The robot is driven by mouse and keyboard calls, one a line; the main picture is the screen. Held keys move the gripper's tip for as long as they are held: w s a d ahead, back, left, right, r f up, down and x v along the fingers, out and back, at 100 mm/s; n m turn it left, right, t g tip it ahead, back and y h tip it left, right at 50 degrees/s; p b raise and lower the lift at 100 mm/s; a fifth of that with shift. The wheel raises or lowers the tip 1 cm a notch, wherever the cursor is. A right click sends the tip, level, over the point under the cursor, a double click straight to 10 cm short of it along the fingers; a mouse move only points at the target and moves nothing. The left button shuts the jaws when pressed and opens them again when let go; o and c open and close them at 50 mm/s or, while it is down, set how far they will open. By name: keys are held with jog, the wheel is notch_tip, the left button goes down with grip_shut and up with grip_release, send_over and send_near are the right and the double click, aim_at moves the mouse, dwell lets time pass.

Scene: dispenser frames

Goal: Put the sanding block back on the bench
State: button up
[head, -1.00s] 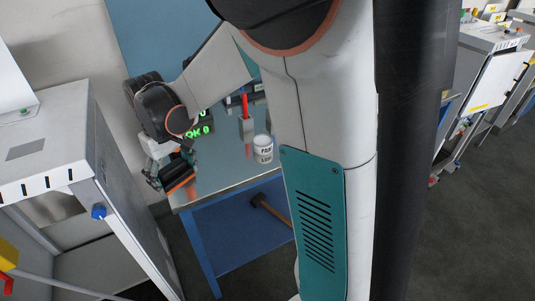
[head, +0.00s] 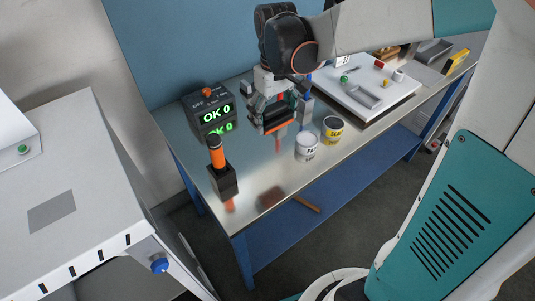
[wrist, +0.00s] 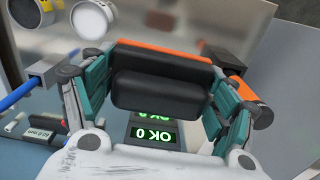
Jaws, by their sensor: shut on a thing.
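The sanding block (head: 275,128), dark with an orange face, is held between the fingers of my gripper (head: 270,110). In the wrist view the block (wrist: 160,92) fills the middle, its orange layer along the upper edge, with teal-padded fingers of my gripper (wrist: 155,95) on both sides. My gripper is over the bench (head: 252,172), a grey shiny top on blue legs. The block seems to be above the bench top, with a reddish reflection below it; the gap is hard to judge.
An OK 0 display (head: 211,112) stands left of my gripper. An orange-handled tool (head: 217,153) stands in a dark holder (head: 223,182) near the front left. A white can (head: 307,147) and a yellow can (head: 333,131) stand close right. Bare bench lies between holder and cans.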

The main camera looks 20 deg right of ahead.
aim_at(274, 167)
jog(key=shift+s+d+r, duration=0.1)
jog(key=shift+s+r, duration=0.15)
jog(key=shift+s, duration=0.05)
notch_tip(274, 167, down, 20)
jog(key=b, duration=0.6)
jog(key=shift+r, duration=0.2)
jog(key=shift+f, duration=0.2)
jog(key=o, duration=1.1)
jog(key=shift+o, duration=0.5)
jog(key=shift+r, duration=0.1)
jog(key=shift+r, duration=0.1)
